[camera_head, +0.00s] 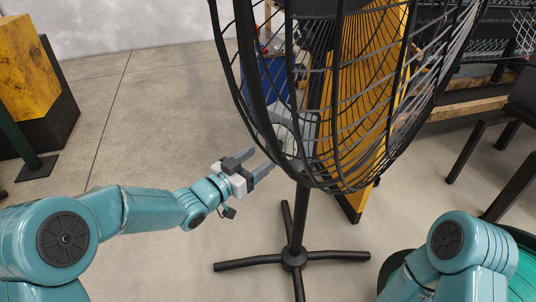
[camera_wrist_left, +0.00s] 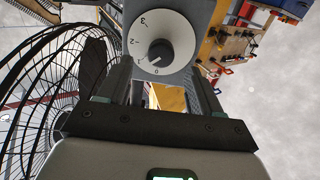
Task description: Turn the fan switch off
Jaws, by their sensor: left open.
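The fan (camera_head: 345,100) has a black wire cage on a black stand, right of my left gripper in the head view. In the left wrist view, the fan switch is a black knob (camera_wrist_left: 160,52) on a round white dial (camera_wrist_left: 177,35) marked 0 to 3. The knob's pointer is towards the lower left, near 0 and 1; the exact setting is hard to tell. My left gripper (camera_head: 260,161) is open and empty, its fingers below the dial in the wrist view, with no clear contact. The cage hides the switch in the head view. My right gripper is out of view.
The fan's black crossed foot (camera_head: 294,258) stands on the concrete floor. A yellow and black block (camera_head: 30,80) is at the left. A dark table or bench (camera_head: 510,125) is at the right. Open floor lies left of the fan.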

